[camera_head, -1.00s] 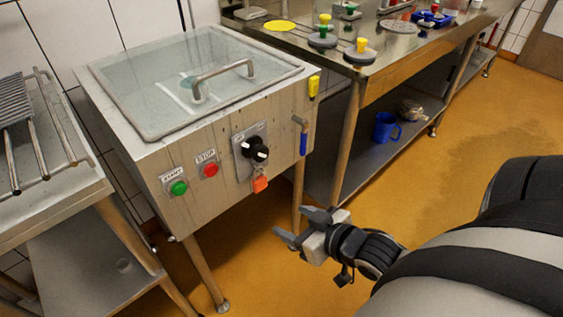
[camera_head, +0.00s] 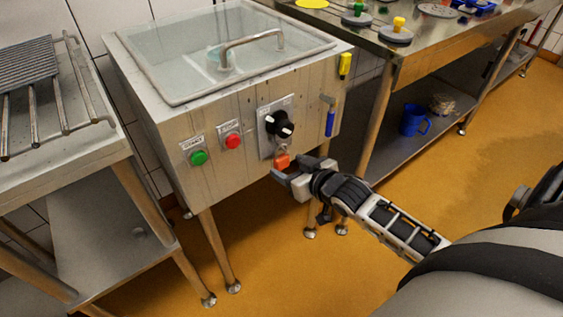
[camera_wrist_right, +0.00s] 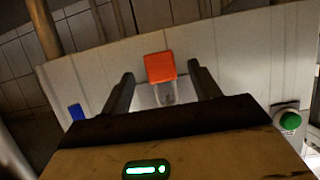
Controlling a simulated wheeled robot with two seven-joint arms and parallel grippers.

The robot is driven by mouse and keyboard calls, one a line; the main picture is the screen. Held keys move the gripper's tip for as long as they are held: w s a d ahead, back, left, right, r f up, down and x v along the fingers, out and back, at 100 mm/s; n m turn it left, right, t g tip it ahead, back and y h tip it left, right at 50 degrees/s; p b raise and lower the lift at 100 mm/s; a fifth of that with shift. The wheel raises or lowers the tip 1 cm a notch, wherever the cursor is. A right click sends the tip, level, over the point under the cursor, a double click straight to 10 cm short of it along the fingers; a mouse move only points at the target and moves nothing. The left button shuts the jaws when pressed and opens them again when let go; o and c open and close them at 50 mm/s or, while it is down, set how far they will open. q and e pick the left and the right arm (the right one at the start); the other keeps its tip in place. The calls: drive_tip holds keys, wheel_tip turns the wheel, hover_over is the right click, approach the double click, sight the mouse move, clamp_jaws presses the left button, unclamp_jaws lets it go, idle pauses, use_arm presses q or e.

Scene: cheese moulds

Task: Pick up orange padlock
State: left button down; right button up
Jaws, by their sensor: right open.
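The orange padlock (camera_head: 283,161) hangs below the black knob (camera_head: 280,124) on the front panel of the steel vat. In the right wrist view the padlock (camera_wrist_right: 160,67) lies between the two fingers, near their tips, with its shackle toward the palm. My right gripper (camera_head: 293,171) is open at the padlock; in the wrist view its fingers (camera_wrist_right: 160,80) stand apart with gaps on both sides of the padlock. In the head view the gripper hides the padlock's lower part. My left gripper is not in view.
The vat's front carries a green button (camera_head: 198,158), a red button (camera_head: 233,141) and a blue-handled valve (camera_head: 330,122). A steel rack table (camera_head: 88,150) stands at left, a workbench (camera_head: 400,62) at right. A blue mug (camera_head: 411,120) sits on its lower shelf.

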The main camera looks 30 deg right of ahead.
drive_tip(key=x, duration=0.2)
drive_tip(key=shift+w+a+f, duration=0.1)
drive_tip(key=shift+w+f, duration=0.05)
drive_tip(key=shift+w, duration=0.15)
drive_tip(key=c, duration=1.1)
